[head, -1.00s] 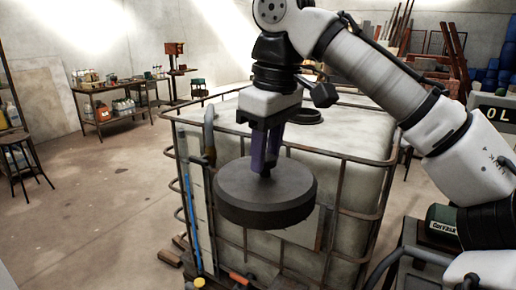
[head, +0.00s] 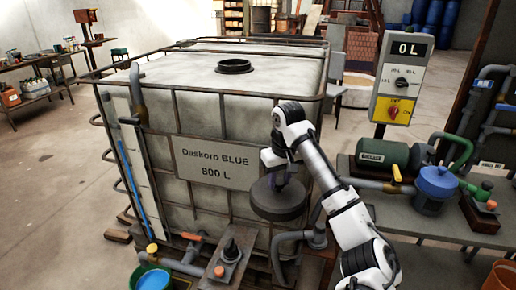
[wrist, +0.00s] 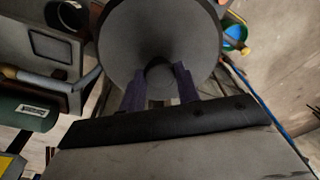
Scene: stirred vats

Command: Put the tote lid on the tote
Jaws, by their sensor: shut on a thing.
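The tote (head: 150,75) is a large off-white tank in a rusty tube cage, labelled "Daskoro BLUE 800 L". Its round, dark-rimmed opening (head: 234,66) on top is uncovered. The tote lid (head: 278,203) is a thick, dark grey disc with a small central knob, hidden partly by the fingers. My gripper (head: 279,178) is shut on that knob and holds the lid roughly level by the tote's front right corner, below its top. In the wrist view the lid (wrist: 160,35) fills the upper middle, with the purple fingers of my gripper (wrist: 160,82) on both sides of its knob.
A bench with a green motor (head: 382,152), a blue pump (head: 434,185) and pipes stands at right. A control panel (head: 403,80) reading "0 L" rises behind it. A blue-filled bucket (head: 152,278) and valve piping lie at the tote's front foot.

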